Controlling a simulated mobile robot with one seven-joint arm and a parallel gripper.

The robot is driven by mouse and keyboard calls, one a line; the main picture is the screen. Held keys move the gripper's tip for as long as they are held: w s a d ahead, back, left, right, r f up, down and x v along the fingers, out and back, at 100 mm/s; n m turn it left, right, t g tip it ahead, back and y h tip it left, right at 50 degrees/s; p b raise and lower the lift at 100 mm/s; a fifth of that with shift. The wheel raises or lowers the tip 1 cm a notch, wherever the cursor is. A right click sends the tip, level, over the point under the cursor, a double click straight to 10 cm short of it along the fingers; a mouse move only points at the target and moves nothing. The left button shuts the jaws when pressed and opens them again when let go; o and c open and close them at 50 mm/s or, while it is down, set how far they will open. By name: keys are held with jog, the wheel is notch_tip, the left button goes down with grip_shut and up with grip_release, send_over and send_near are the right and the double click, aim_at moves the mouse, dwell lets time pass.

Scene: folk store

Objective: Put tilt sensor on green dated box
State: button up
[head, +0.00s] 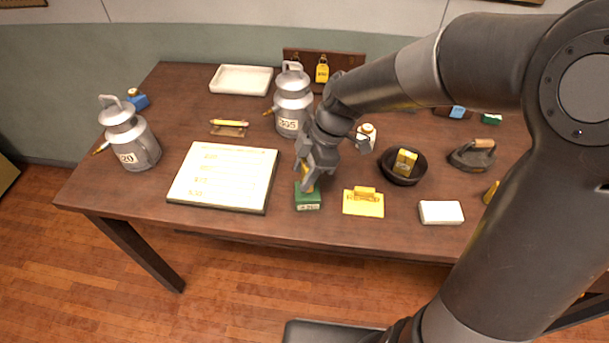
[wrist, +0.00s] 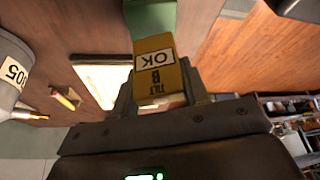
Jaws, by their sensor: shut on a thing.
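The tilt sensor (wrist: 154,72) is a yellow block with a white OK label and the words "TILT B". My gripper (wrist: 160,90) is shut on it, as the wrist view shows. In the head view my gripper (head: 309,178) points down over the green dated box (head: 308,201), near the table's front edge. The box has a pale label on its front, too small to read. It also shows in the wrist view (wrist: 150,16), just beyond the sensor's end. The sensor is at or just above the box top; I cannot tell whether they touch.
A white board (head: 224,177) lies left of the box and a yellow card holder (head: 363,203) to its right. A milk can marked 305 (head: 292,104) stands behind. A dark bowl (head: 402,175) holds a yellow block. Another can (head: 129,138) stands at the left.

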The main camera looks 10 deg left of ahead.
jog(key=shift+f, duration=1.05)
jog(key=shift+f, duration=0.15)
jog(key=o, duration=1)
